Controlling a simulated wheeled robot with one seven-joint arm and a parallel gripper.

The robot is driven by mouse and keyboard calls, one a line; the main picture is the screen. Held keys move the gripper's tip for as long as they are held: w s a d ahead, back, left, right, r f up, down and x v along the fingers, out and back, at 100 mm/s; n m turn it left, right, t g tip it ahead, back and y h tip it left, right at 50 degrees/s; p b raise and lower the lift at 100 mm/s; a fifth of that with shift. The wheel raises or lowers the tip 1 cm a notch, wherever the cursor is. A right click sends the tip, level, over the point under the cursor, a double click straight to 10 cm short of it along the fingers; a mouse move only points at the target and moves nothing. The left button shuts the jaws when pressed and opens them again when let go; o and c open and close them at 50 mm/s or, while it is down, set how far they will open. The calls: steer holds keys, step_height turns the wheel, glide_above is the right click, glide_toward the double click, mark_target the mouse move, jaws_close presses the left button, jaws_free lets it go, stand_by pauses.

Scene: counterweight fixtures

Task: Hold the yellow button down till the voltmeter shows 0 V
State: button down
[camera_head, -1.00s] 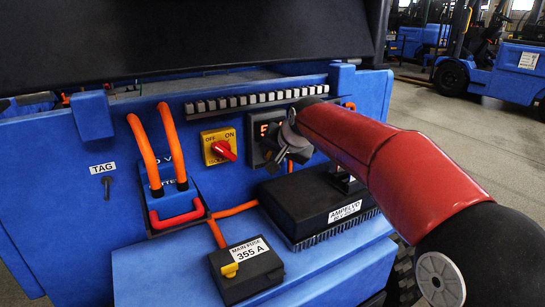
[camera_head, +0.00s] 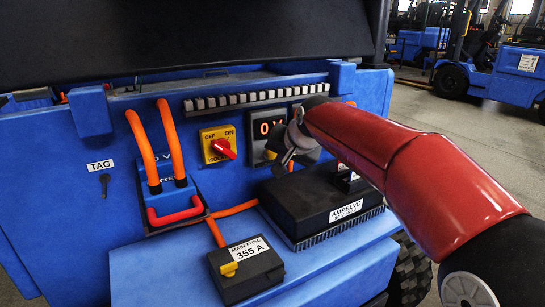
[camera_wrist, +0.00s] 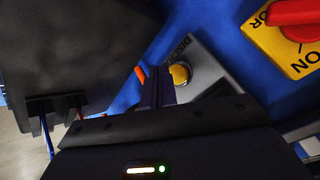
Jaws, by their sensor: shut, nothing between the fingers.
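The voltmeter display (camera_head: 268,128) on the blue panel shows an orange 0 and what looks like a V beside my wrist. The yellow button (camera_wrist: 180,74) sits on a grey plate with partly hidden lettering in the wrist view. In the head view a bit of the button (camera_head: 270,154) shows below the display. My gripper (camera_wrist: 159,72) is shut and empty. Its tips are right beside the button in the wrist view and look apart from it, though depth is hard to judge. In the head view my gripper (camera_head: 281,160) partly covers the button plate.
A red isolator switch on a yellow plate (camera_head: 209,148) is left of the display. A black AMPELVO box (camera_head: 305,200) stands below my gripper. A plug with orange cables (camera_head: 165,190) and a main fuse box (camera_head: 247,272) are further left.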

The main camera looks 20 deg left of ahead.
steer(key=s+d+b, duration=0.2)
steer(key=shift+s+d+f, duration=0.1)
steer(key=shift+s+d, duration=0.05)
steer(key=shift+d, duration=0.2)
steer(key=shift+s+d, duration=0.35)
steer(key=shift+d, duration=0.05)
steer(key=shift+d, duration=0.2)
steer(key=s+d+f+h+p, duration=0.1)
steer(key=s+d+h, duration=0.1)
steer(key=s+d, duration=0.6)
steer(key=s+d+f+h+p, duration=0.15)
steer(key=s+d, duration=0.25)
steer(key=d, duration=0.8)
steer(key=s+d+f+h, duration=0.1)
steer(key=s+d+f, duration=0.3)
steer(key=s+d, duration=0.2)
steer(key=s+d+f+m+h, duration=0.1)
steer(key=s+d+f, duration=0.3)
steer(key=s+d, duration=0.2)
steer(key=s, duration=0.2)
steer(key=shift+s+f+g+h, duration=0.15)
steer(key=shift+s+g+h, duration=0.2)
steer(key=shift+s+g, duration=0.05)
